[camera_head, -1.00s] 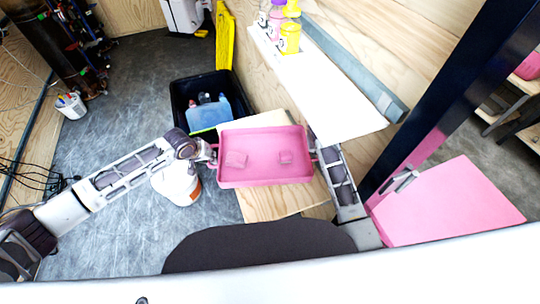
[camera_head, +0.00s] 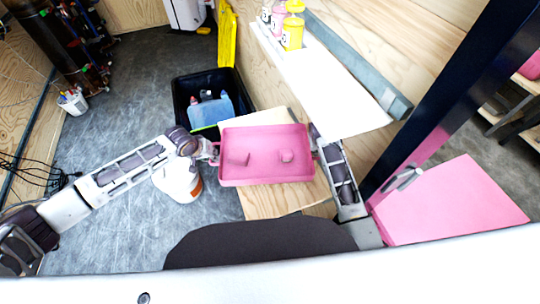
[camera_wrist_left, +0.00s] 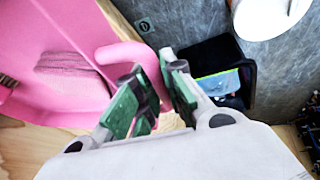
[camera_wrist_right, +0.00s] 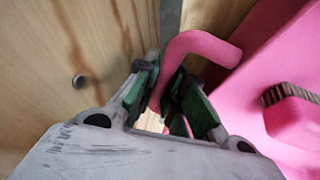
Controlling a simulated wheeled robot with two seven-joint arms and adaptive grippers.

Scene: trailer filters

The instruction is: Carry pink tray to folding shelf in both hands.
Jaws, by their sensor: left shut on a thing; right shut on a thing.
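The pink tray (camera_head: 265,170) is held up in front of me in the head view, above a plywood surface. Two small pink items lie in it: a narrow one (camera_head: 240,159) at left and a blocky one (camera_head: 287,156) at right. My left gripper (camera_head: 213,152) is shut on the tray's left handle, and the left wrist view shows the pink handle (camera_wrist_left: 118,54) between green-padded fingers (camera_wrist_left: 150,95). My right gripper (camera_head: 316,150) is shut on the right handle (camera_wrist_right: 195,45), with its fingers (camera_wrist_right: 165,100) around the bar in the right wrist view. A white shelf (camera_head: 325,85) runs along the wall beyond.
Yellow and pink bottles (camera_head: 292,30) stand at the shelf's far end. A black crate (camera_head: 183,95) and a white bucket (camera_head: 177,182) stand on the floor at left. A dark post (camera_head: 445,85) and a pink panel (camera_head: 455,203) are at right. Plywood (camera_head: 285,203) lies below the tray.

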